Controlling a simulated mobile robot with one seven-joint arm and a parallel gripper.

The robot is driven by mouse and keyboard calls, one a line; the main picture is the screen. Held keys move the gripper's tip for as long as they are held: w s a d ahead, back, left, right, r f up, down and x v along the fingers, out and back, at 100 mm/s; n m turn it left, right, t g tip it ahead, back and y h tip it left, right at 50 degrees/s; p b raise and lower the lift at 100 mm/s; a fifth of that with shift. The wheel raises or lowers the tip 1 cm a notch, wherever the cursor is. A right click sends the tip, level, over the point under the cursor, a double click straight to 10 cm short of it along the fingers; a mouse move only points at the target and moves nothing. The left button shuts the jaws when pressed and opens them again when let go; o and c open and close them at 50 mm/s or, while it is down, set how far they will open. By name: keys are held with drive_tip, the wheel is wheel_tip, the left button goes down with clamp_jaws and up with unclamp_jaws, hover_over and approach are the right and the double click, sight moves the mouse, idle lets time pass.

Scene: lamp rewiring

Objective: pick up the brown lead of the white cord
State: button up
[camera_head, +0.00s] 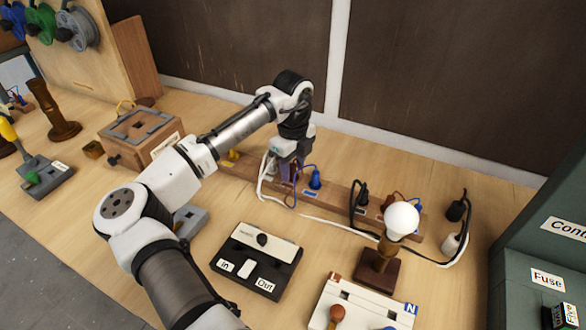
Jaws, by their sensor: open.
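My gripper (290,170) is at the wooden rail behind the bench, pointing down. Its fingers are small in view and partly hidden by the wrist. The white cord (340,224) runs along the bench from the right, and a white loop stands just left of my gripper. A thin blue lead (293,197) hangs close by the fingers. I cannot make out the brown lead of the white cord; it may be hidden at or behind my gripper. I see nothing held clearly in the jaws.
A blue terminal (315,178) stands on the wooden rail (335,187) right of my gripper. A black cord (351,205) loops farther right, near a lamp with a white bulb (402,219). A black switch box (257,261) lies in front. A wooden box (139,132) stands at left.

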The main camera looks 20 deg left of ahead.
sight(292, 164)
drive_tip(key=shift+f, duration=0.15)
clamp_jaws()
idle(0.4)
wheel_tip(292, 164, up, 18)
drive_tip(key=b, duration=0.4)
drive_tip(key=shift+a, duration=0.15)
